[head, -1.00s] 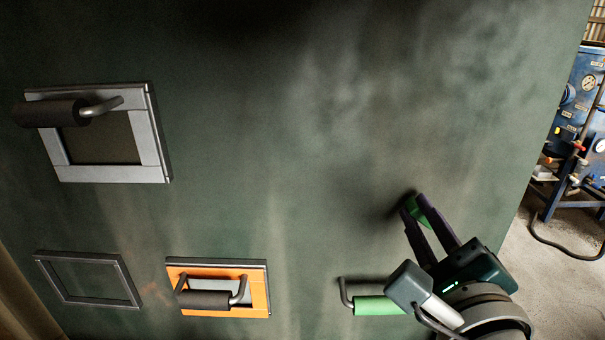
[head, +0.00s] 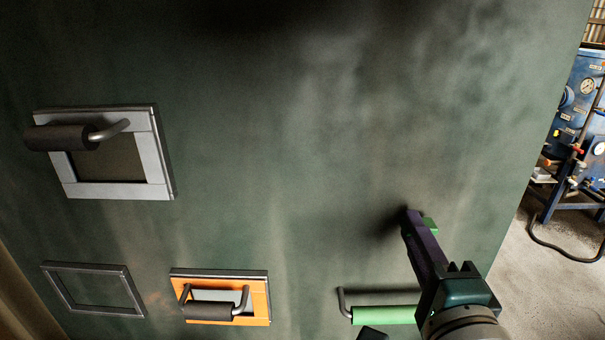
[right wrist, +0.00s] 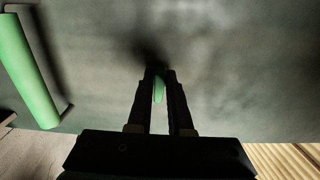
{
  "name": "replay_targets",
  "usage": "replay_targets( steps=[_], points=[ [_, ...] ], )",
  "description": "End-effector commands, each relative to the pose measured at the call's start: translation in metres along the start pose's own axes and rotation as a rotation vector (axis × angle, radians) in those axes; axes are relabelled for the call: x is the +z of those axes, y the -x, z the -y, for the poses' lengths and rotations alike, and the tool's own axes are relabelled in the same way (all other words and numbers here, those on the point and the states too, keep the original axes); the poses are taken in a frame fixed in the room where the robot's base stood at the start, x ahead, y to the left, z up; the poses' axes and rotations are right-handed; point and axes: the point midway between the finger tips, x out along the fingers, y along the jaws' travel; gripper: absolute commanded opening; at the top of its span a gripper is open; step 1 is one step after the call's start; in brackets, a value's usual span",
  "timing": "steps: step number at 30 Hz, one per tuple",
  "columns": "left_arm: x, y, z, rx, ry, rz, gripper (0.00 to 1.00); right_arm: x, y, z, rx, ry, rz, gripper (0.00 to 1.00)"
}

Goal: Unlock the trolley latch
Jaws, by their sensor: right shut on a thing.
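A small green latch (head: 431,224) is on the dark green trolley wall (head: 300,170), toward the lower right in the head view. My right gripper (head: 416,218) reaches up to it from below right and is shut on it. In the right wrist view, the latch (right wrist: 159,88) shows as a thin green strip between the two dark fingers (right wrist: 160,78). The fingers hide part of the latch, and its mount is in dark shadow. My left gripper is not in view.
A green bar handle (head: 383,315) sticks out from the wall just below left of my right gripper. An orange-framed handle (head: 258,300), a grey-framed handle (head: 155,165) and an empty frame (head: 125,290) are further left. Blue equipment (head: 575,140) stands beyond the right edge.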

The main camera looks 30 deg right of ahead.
Motion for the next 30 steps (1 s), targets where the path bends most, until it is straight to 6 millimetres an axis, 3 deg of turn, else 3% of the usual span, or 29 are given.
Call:
replay_targets(
  steps=[16, 17, 24, 30],
  points=[
    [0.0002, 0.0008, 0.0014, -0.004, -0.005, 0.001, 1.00, 0.0001, 0.0000, 0.0002, -0.001, 0.024, 0.000, 0.00],
    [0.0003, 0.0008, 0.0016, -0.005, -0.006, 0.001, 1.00, 0.0001, 0.0000, 0.0002, -0.001, 0.023, 0.000, 0.20],
    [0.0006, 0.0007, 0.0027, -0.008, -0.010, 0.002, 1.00, 0.0001, 0.0000, 0.0001, 0.000, 0.023, 0.000, 0.47],
    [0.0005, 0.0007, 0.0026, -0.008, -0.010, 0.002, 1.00, 0.0000, 0.0000, 0.0000, 0.000, 0.023, 0.000, 0.48]
  ],
)
